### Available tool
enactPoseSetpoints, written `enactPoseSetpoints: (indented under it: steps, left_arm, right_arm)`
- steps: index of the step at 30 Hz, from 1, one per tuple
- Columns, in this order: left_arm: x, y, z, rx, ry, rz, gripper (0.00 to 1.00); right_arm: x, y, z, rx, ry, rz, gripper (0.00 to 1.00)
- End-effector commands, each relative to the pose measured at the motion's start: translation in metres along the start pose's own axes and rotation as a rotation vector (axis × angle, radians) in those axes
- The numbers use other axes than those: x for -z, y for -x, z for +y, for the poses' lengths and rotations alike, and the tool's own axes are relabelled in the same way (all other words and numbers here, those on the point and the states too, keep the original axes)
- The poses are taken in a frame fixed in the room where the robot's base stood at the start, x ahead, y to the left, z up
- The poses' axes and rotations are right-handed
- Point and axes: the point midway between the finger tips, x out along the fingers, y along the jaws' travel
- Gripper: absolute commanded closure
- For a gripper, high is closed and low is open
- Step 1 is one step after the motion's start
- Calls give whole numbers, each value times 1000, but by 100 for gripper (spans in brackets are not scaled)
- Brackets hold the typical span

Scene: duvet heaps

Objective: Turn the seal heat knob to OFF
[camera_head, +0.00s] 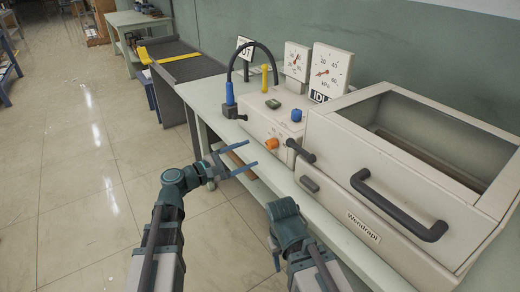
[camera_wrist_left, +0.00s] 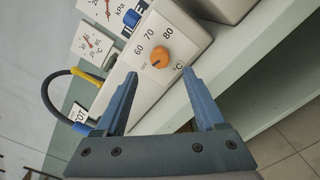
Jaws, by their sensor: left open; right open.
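The orange seal heat knob (camera_head: 271,143) is on the front of the beige control box (camera_head: 257,125). In the left wrist view, the knob (camera_wrist_left: 160,57) has a dial around it marked 60, 70, 80 and °C, with a small blurred mark at its lower left. I cannot tell exactly where its pointer stands. My left gripper (camera_head: 252,156) is open and empty, in front of the knob and apart from it. In the left wrist view, its fingertips (camera_wrist_left: 159,74) are on either side below the knob. My right gripper (camera_head: 276,250) is low at the front, its fingers mostly hidden.
A beige chamber (camera_head: 370,213) with a dark handle (camera_head: 398,205) stands right of the box. A dark lever (camera_head: 300,150) sticks out close right of the knob. A blue knob (camera_head: 297,115) and two gauges (camera_head: 330,72) are behind. Open floor lies left.

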Motion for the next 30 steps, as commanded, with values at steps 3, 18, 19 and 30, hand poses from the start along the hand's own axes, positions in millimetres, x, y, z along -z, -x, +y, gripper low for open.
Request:
enactPoseSetpoints:
  steps: [3,18,19,30]
  left_arm:
    - [0,24,0,-2,0,2,28]
    - [0,53,0,0,0,0,28]
    - [0,53,0,0,0,0,28]
    - [-13,43,-9,72,-51,7,28]
  right_arm:
    - [0,0,0,0,0,0,50]
    - [0,0,0,0,0,0,50]
    - [0,0,0,0,0,0,50]
    - [-1,15,2,0,0,0,50]
